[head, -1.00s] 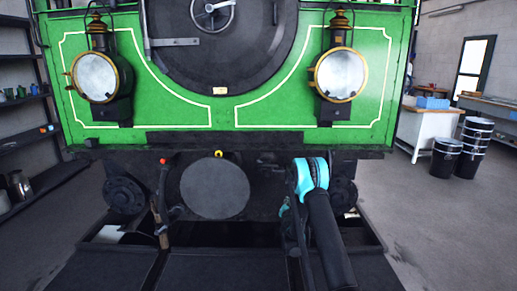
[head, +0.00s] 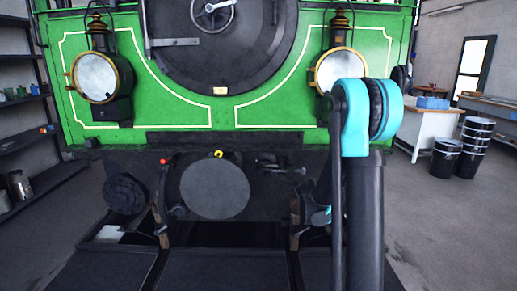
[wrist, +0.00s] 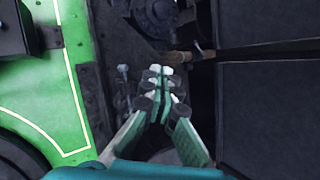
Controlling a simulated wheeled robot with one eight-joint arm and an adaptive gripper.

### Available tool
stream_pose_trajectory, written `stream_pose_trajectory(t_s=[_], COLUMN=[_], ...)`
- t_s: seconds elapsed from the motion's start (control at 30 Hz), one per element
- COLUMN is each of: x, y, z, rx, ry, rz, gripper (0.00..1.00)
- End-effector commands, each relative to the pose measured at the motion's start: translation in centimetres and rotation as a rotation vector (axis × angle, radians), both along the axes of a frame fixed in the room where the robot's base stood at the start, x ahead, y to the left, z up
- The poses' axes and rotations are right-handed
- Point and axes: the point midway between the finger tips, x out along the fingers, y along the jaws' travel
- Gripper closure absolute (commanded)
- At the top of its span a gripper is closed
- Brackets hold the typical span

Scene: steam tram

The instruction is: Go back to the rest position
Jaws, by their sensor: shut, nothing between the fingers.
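In the head view my black and turquoise arm (head: 366,110) is raised at the right, in front of the green steam tram (head: 310,90). It partly covers the right lamp (head: 327,70). The gripper's fingers cannot be made out in the head view.
The left lamp (head: 96,78), round buffer plate (head: 215,188) and a small yellow piece (head: 218,153) above it are on the tram's front. Shelves (head: 32,130) stand at left. Black drums (head: 447,158) and a white bench (head: 425,125) stand at right, with open floor before them.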

Motion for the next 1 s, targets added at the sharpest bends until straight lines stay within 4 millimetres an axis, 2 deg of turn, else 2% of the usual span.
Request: stream_pose_trajectory(t_s=[0.03, 0.33, 0.7, 0.83, 1.0], x=[-2.2, -14.6, -30.5, -34.6, -37.3], y=[-0.1, 0.7, 4.0, 5.3, 6.3], z=[0.4, 0.2, -2.9, -4.1, -4.9], rx=[0.061, 0.43, 0.829, 0.925, 0.988], ry=[0.011, 0.093, 0.228, 0.273, 0.307], rz=[-0.038, -0.287, -0.607, -0.696, -0.758], gripper=[1.0, 1.0, 1.0, 1.0, 1.0])
